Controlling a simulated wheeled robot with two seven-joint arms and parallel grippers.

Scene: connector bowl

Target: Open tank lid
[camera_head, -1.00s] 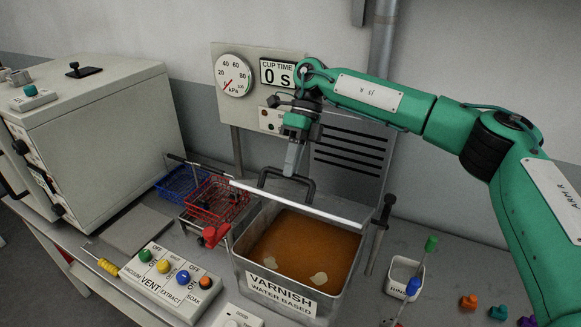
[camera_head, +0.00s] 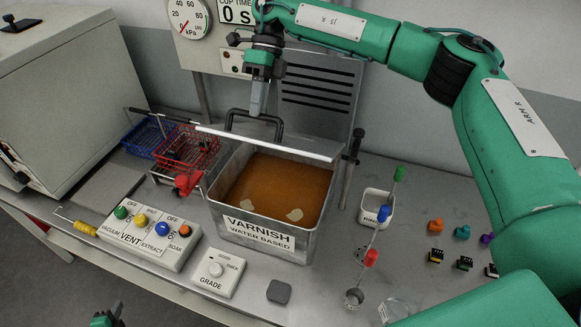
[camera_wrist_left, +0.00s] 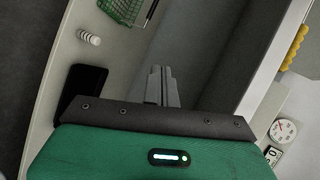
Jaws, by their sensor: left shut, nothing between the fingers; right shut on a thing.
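The metal tank (camera_head: 214,217), labelled VARNISH WATER BASED, stands on the bench with brown liquid (camera_head: 275,187) showing inside. Its lid (camera_head: 300,148) is raised and tilted at the back of the tank, its pale edge running across the rear of the opening. The black lid handle (camera_head: 233,116) stands up behind that edge. My right gripper (camera_head: 257,112) is shut on the handle; the exact contact is partly hidden by the fingers. My left gripper (camera_head: 108,316) shows at the bottom left, off the bench front. Its fingers are shut and empty in the left wrist view (camera_wrist_left: 161,84).
Red (camera_head: 188,150) and blue (camera_head: 146,137) wire baskets stand left of the tank. Button panel (camera_head: 150,243) and GRADE dial box (camera_head: 218,270) lie in front. A white cup (camera_head: 376,207), coloured sticks and small connectors are at right. My right arm spans the upper right.

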